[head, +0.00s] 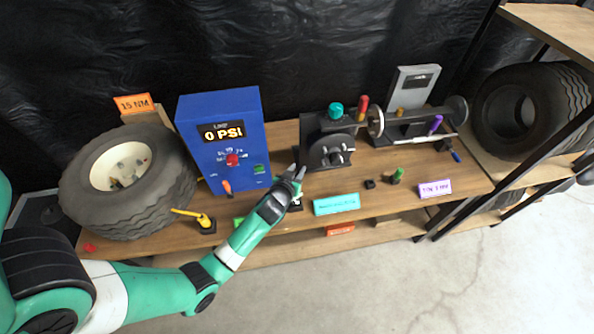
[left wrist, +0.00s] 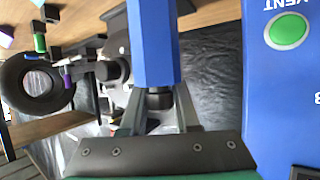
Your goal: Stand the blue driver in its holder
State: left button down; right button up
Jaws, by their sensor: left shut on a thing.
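My left gripper (head: 297,174) is over the bench, between the blue pressure box and the black machine. In the left wrist view it is shut on a blue faceted handle (left wrist: 152,45), which looks like the blue driver. The driver is hard to make out in the head view, where the gripper covers that spot. A small black block (head: 370,184) sits on the bench front and looks empty; I cannot tell whether it is the driver's holder. My right gripper is not in view.
The blue pressure box (head: 222,140) stands close to the left of my gripper. The black machine (head: 328,142) is just behind right. A tyre (head: 140,200) fills the left end. A yellow-handled tool (head: 195,217), a green one (head: 397,174) and a teal label (head: 337,204) line the front.

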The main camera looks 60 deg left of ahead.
pick_arm(q)
jog(key=c, duration=1.1)
grip_release()
jog(key=shift+f, duration=0.2)
jog(key=o, duration=0.5)
jog(key=shift+c, duration=0.2)
jog(key=p+v, duration=0.3)
jog(key=v, duration=0.9)
jog(key=shift+r, duration=0.25)
